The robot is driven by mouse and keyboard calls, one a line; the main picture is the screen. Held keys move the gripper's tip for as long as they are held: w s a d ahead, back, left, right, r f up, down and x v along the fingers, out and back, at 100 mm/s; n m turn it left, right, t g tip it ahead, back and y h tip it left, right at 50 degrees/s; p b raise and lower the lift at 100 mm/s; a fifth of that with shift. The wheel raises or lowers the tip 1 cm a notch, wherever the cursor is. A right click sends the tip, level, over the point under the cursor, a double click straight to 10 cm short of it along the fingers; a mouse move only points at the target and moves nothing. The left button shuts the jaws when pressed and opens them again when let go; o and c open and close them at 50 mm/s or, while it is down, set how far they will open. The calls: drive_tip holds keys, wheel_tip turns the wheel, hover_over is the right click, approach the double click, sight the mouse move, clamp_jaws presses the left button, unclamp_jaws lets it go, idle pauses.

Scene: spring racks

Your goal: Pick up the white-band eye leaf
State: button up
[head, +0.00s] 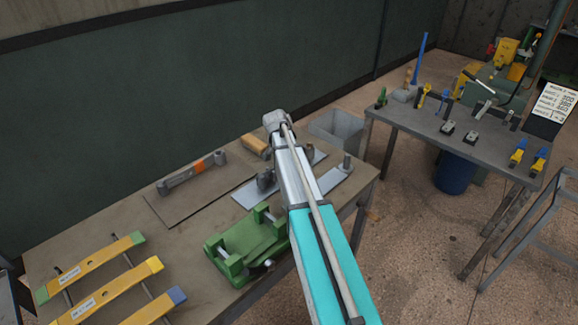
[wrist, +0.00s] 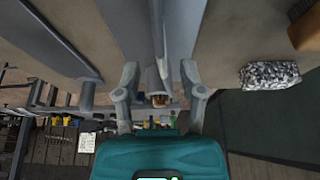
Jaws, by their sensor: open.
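I cannot pick out a white band for certain in either view. In the head view a grey eye leaf with an orange band (head: 193,174) lies on a brown mat. Grey upright eye-like ends (head: 265,181) show on pale plates beside my arm; my arm hides what lies between. In the wrist view my gripper (wrist: 160,76) is open, with its fingers spread to both sides. A grey bar with a rounded end (wrist: 156,78) shows between the fingers; whether it touches them I cannot tell. The head view does not show my fingers clearly.
A green vise-like fixture (head: 246,243) and several yellow bars with coloured ends (head: 92,270) share the bench. A wooden block (head: 256,146) lies at its back. A grey bin (head: 338,131) stands behind; a tool table (head: 455,125) is at right.

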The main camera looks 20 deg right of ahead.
drive_tip(key=shift+b+x, duration=1.45)
drive_tip(key=shift+x, duration=0.4)
drive_tip(key=shift+s, duration=0.1)
clamp_jaws()
